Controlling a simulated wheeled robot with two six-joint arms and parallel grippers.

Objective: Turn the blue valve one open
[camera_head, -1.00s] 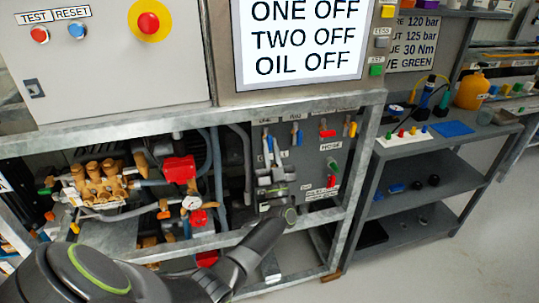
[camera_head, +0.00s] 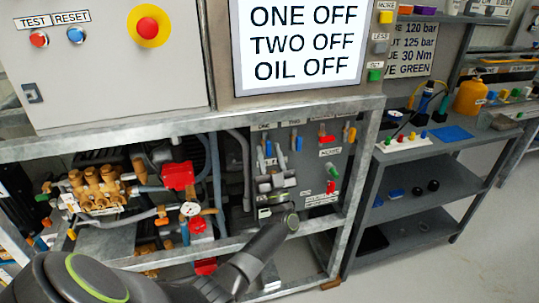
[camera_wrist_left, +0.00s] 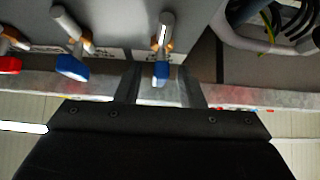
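Blue valve one (camera_head: 268,147) is the leftmost blue-handled valve on the grey panel, below a label that seems to read ONE. In the left wrist view its blue-tipped lever (camera_wrist_left: 161,73) appears between my finger tips. My left gripper (camera_head: 271,178) is just below it in the head view. The left wrist view shows its two fingers (camera_wrist_left: 160,88) apart, one on each side of the lever; I cannot tell whether they touch it. The second blue valve (camera_head: 295,137) is to the right, also seen in the left wrist view (camera_wrist_left: 73,65). My right gripper is not in view.
The screen (camera_head: 300,42) reads ONE OFF, TWO OFF, OIL OFF. Red valve handles (camera_head: 327,140) sit right of the blue ones. A metal frame (camera_head: 355,165) surrounds the panel. Brass pump parts (camera_head: 98,187) and hoses are at left. A grey shelf (camera_head: 425,150) stands at right.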

